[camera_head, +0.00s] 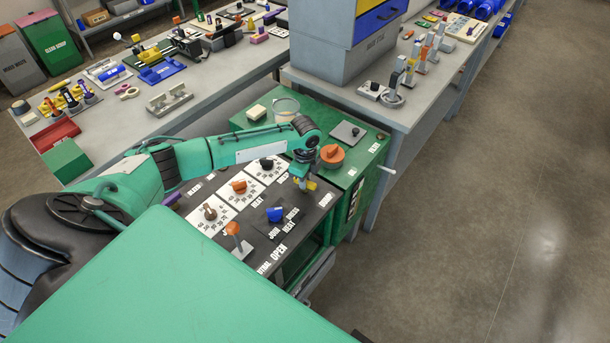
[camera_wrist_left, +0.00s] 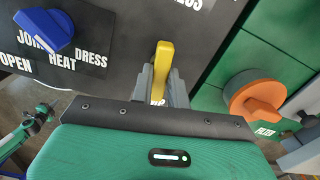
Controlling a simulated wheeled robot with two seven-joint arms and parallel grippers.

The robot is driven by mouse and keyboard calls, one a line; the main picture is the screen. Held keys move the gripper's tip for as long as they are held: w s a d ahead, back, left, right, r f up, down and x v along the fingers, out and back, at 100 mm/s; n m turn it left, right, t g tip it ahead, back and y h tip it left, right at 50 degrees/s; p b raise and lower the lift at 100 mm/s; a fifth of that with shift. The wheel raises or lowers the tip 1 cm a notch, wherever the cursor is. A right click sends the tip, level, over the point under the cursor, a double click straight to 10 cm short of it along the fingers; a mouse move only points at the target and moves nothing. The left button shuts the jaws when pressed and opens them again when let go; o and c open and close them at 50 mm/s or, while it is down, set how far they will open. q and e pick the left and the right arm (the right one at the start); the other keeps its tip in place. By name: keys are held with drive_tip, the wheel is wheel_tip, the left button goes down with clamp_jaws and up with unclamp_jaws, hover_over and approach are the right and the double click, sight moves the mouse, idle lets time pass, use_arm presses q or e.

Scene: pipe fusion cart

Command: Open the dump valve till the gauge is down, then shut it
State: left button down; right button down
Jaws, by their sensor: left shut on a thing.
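My left gripper (camera_head: 303,181) reaches over the right end of the dark control panel (camera_head: 262,224) on the green cart. It is shut on a yellow lever handle (camera_wrist_left: 162,62), whose upper part stands out between the grey fingers in the left wrist view. The yellow handle also shows in the head view (camera_head: 312,185), partly covered by the gripper.
A blue knob (camera_head: 275,214) sits left of the lever, by the labels join, heat and dress. White dial plates with knobs line the panel, and an orange-handled lever (camera_head: 233,230) stands near its front. A large orange knob (camera_head: 332,155) is on the green top behind.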

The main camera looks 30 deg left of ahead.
use_arm(q)
drive_tip(key=n+p, duration=0.2)
drive_tip(key=n, duration=0.1)
drive_tip(key=n+p, duration=0.1)
drive_tip(key=p, duration=0.1)
drive_tip(key=shift+r+n, duration=0.25)
drive_tip(key=shift+n, duration=0.05)
drive_tip(key=n+p, duration=0.3)
drive_tip(key=n, duration=0.1)
drive_tip(key=shift+p, duration=0.35)
drive_tip(key=n+p, duration=0.3)
drive_tip(key=n, duration=0.3)
drive_tip(key=shift+f+p, duration=0.1)
drive_tip(key=shift+p, duration=0.25)
drive_tip(key=shift+n+p, duration=0.35)
drive_tip(key=shift+n, duration=0.15)
drive_tip(key=shift+f+n, duration=0.1)
drive_tip(key=shift+n, duration=0.2)
drive_tip(key=shift+w, duration=0.1)
drive_tip(key=c, duration=1.4)
unclamp_jaws()
drive_tip(key=shift+o, duration=0.2)
